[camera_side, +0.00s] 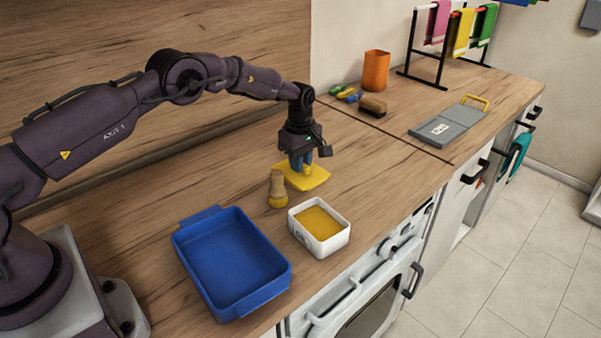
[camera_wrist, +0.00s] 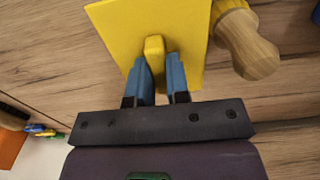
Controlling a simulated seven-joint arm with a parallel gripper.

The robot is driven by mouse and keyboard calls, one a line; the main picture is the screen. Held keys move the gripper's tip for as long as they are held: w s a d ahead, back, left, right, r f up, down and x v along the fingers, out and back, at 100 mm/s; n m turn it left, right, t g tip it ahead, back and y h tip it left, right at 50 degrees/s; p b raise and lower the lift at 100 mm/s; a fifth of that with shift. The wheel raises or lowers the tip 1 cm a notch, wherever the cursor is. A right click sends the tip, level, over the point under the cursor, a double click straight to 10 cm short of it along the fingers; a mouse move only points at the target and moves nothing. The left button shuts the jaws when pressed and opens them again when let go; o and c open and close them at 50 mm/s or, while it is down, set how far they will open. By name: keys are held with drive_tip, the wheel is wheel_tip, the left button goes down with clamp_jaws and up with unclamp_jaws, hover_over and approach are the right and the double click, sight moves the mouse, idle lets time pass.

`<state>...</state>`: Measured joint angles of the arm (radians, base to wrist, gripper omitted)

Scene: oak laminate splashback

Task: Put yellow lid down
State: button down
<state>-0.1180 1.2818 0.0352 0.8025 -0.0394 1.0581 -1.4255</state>
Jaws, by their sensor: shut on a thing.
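The yellow lid (camera_side: 312,177) is a flat square with a small raised knob. It is at or just above the wooden counter, behind the white tub; I cannot tell whether it touches the wood. My gripper (camera_side: 301,167) is directly over it, with its blue fingers shut on the knob. In the wrist view the lid (camera_wrist: 185,38) fills the top middle, and my gripper's fingers (camera_wrist: 160,72) hold the knob from both sides. The lid's far edge is cut off in that view.
A wooden-handled brush (camera_side: 278,187) stands close beside the lid. A white tub (camera_side: 335,238) with yellow contents and a blue tray (camera_side: 225,262) are nearer the front. A grey board (camera_side: 448,125), a brown brush (camera_side: 373,106) and an orange cup (camera_side: 376,70) are farther right.

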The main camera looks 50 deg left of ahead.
drive_tip(key=shift+f, duration=1.9)
drive_tip(key=shift+f, duration=0.15)
drive_tip(key=c, duration=1.1)
unclamp_jaws()
